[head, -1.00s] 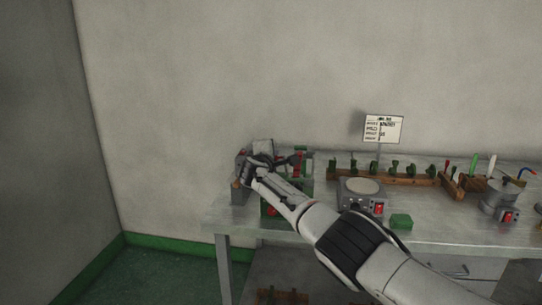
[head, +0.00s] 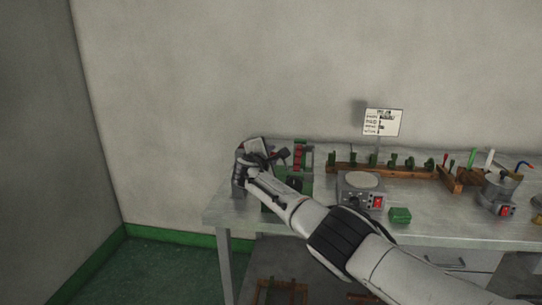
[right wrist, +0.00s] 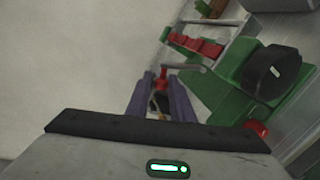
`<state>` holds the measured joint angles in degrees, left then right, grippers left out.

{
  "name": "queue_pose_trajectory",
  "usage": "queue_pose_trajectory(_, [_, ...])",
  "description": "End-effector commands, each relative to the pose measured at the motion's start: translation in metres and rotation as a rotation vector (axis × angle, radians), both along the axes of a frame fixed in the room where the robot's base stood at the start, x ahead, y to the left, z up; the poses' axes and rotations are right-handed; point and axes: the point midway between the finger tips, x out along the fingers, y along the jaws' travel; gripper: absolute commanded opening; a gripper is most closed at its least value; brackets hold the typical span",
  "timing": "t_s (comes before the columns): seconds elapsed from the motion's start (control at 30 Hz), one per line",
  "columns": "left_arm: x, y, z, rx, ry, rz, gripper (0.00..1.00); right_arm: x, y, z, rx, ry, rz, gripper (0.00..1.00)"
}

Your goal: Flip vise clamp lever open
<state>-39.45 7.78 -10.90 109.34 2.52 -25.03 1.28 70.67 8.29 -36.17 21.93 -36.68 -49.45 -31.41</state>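The vise is a green fixture (right wrist: 235,85) with red blocks, at the right of the right wrist view. In the head view it stands at the table's left end, its green body (head: 301,182) partly hidden by my right arm. A grey bar, seemingly the clamp lever (right wrist: 190,67), runs from the fixture toward a red piece (right wrist: 163,74) just beyond my fingertips. My right gripper (right wrist: 162,85) has its two purple fingers apart, with something dark between and below them. Contact with the lever cannot be told. My left gripper is not in view.
A round-topped grey device (head: 361,182) and a green block (head: 400,215) stand right of the vise. Behind them is a wooden rack (head: 385,172) with several green pieces. A sign (head: 383,122) stands at the back. A grey pot (head: 499,188) is farther right.

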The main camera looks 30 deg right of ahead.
Motion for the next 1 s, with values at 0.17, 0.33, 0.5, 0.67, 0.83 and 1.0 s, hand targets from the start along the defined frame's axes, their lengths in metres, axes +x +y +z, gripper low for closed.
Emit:
queue_pose_trajectory(0.17, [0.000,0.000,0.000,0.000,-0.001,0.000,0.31,0.000,0.000,0.000,0.001,0.000,-0.001,0.34])
queue_pose_trajectory(0.33, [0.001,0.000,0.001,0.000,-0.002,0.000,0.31,-0.001,0.000,-0.001,0.003,0.001,-0.002,0.34])
queue_pose_trajectory(0.5, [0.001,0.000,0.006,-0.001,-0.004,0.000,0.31,-0.003,0.002,0.000,0.003,0.001,-0.002,0.34])
queue_pose_trajectory(0.67, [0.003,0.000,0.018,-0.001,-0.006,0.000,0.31,-0.010,0.011,0.005,0.002,0.000,0.000,0.34])
queue_pose_trajectory(0.83, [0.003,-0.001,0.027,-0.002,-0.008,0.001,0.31,-0.024,0.023,0.008,0.004,0.000,-0.001,0.34])
queue_pose_trajectory(1.0, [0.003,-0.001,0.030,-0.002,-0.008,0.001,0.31,-0.040,0.038,0.013,0.005,-0.001,0.000,0.34])
